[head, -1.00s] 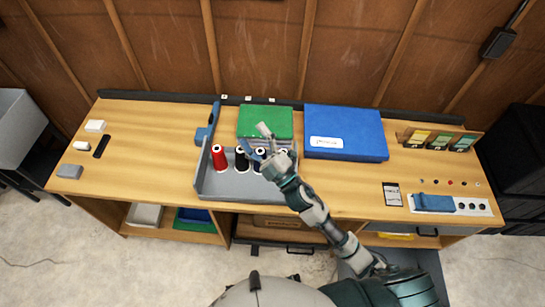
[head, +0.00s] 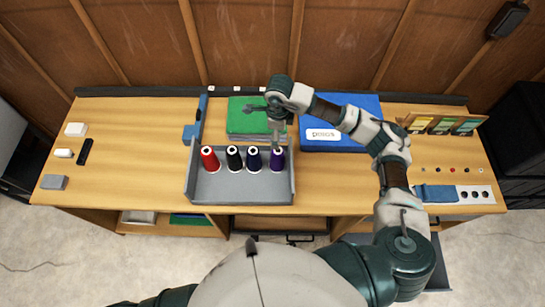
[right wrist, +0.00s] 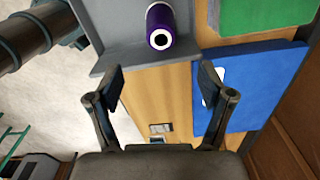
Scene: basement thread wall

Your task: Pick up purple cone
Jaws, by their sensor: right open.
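The purple cone (head: 277,163) stands upright at the right end of a row of thread cones in the grey tray (head: 240,191). My right gripper (head: 277,140) hangs over the purple cone's top, fingers pointing down. In the right wrist view the gripper (right wrist: 161,74) is open and empty. There the purple cone (right wrist: 160,18) shows near the top edge, beyond the fingertips and not between them. Whether a finger touches the cone cannot be told. My left gripper is out of view.
Red (head: 210,161), black (head: 234,160) and dark blue (head: 254,161) cones stand left of the purple one. A green box (head: 244,117) is behind the tray, and a blue box (head: 360,140) is behind right. The bench's left part is mostly clear.

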